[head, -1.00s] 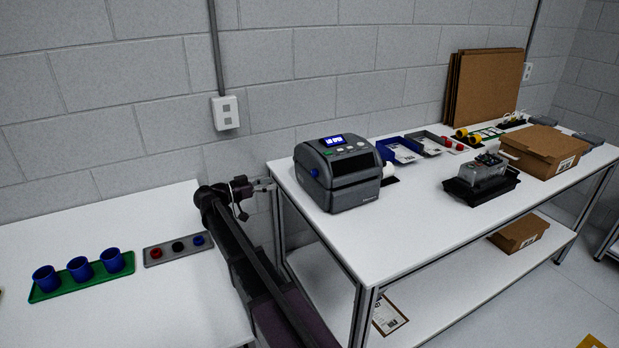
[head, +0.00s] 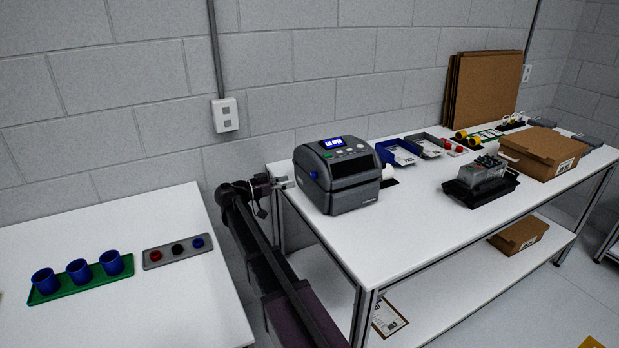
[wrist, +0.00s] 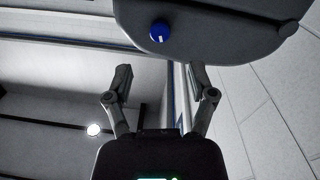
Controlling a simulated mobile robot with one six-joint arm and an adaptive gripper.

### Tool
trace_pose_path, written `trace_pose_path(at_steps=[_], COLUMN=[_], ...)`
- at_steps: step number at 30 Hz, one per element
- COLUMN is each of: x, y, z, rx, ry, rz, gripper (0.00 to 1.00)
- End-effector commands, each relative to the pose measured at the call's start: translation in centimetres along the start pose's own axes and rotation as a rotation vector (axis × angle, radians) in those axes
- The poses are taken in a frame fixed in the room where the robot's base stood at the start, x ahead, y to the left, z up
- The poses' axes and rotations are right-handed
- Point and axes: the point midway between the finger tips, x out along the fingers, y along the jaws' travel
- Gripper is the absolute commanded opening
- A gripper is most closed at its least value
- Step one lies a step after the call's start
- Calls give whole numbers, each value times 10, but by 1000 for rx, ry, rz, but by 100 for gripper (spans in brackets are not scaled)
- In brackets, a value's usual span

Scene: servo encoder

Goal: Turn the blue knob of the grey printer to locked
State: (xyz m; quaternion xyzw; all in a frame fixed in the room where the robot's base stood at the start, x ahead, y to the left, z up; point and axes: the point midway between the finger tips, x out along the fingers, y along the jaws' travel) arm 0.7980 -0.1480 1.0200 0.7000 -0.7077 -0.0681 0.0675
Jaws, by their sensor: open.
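The grey printer (head: 340,176) stands on the white table, with a lit screen on top. Its blue knob (head: 314,175) is on the left side face, toward my arm. In the wrist view the blue knob (wrist: 160,32) with a small white mark shows on the printer's side (wrist: 225,30). My gripper (head: 284,183) is at the table's left end, just left of the printer and apart from the knob. In the wrist view my gripper (wrist: 158,76) has its fingers spread, with nothing between them and the knob beyond the fingertips.
Another white table (head: 190,230) at left holds a green tray (head: 75,288) of blue cups and a grey plate (head: 178,251) with three coloured knobs. Blue and grey bins (head: 402,152) stand right of the printer.

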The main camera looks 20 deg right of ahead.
Motion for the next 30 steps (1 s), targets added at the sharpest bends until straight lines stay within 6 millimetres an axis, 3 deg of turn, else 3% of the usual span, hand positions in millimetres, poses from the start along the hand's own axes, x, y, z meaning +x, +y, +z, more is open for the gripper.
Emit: trace_pose_path(at_steps=[9, 15, 30], x=[48, 68, 76], y=[0, 0, -1], z=[0, 0, 0], rx=[0, 0, 0], ry=[0, 0, 0], rz=[1, 0, -3], gripper=[72, 72, 69])
